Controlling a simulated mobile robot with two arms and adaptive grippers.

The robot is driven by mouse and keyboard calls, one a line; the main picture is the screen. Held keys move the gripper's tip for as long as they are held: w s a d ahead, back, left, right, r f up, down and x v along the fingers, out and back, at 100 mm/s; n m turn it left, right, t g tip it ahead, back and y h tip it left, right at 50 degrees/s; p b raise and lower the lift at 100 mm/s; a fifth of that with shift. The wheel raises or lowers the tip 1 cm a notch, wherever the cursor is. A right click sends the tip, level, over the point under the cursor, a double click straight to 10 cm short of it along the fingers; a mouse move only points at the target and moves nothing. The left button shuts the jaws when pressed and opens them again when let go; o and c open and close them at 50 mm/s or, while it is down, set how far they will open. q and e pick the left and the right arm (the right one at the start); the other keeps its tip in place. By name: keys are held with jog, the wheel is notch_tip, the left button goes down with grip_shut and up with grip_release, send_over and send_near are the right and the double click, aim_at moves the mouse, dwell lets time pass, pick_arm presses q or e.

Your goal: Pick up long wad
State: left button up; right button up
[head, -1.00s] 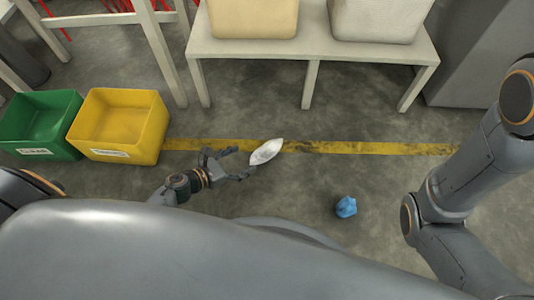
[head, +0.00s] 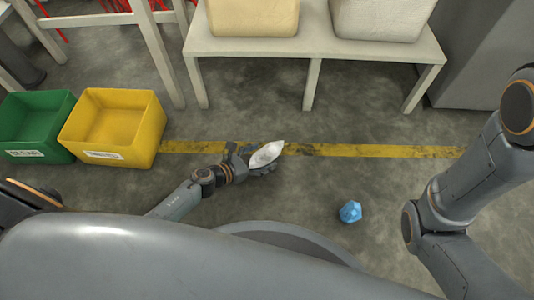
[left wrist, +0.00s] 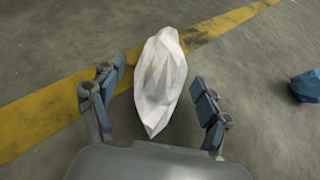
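The long wad (head: 266,154) is a white, crumpled, pointed piece on the floor by the yellow line. In the left wrist view the long wad (left wrist: 160,80) lies lengthwise between my left gripper's fingers, with floor showing on both sides. My left gripper (head: 252,160) is open around its near end; in the left wrist view the left gripper (left wrist: 158,100) has its fingers spread and apart from it. My right arm shows at the right of the head view, but its gripper is out of view.
A blue crumpled wad (head: 350,211) lies on the floor to the right, also in the left wrist view (left wrist: 307,86). A yellow bin (head: 112,157) and a green bin (head: 38,154) stand at left. A pale bench (head: 312,48) stands behind. Floor between is clear.

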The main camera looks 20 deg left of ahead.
pick_arm(q)
jog(key=c, duration=1.2)
jog(key=shift+o, duration=0.2)
jog(key=shift+r, duration=0.1)
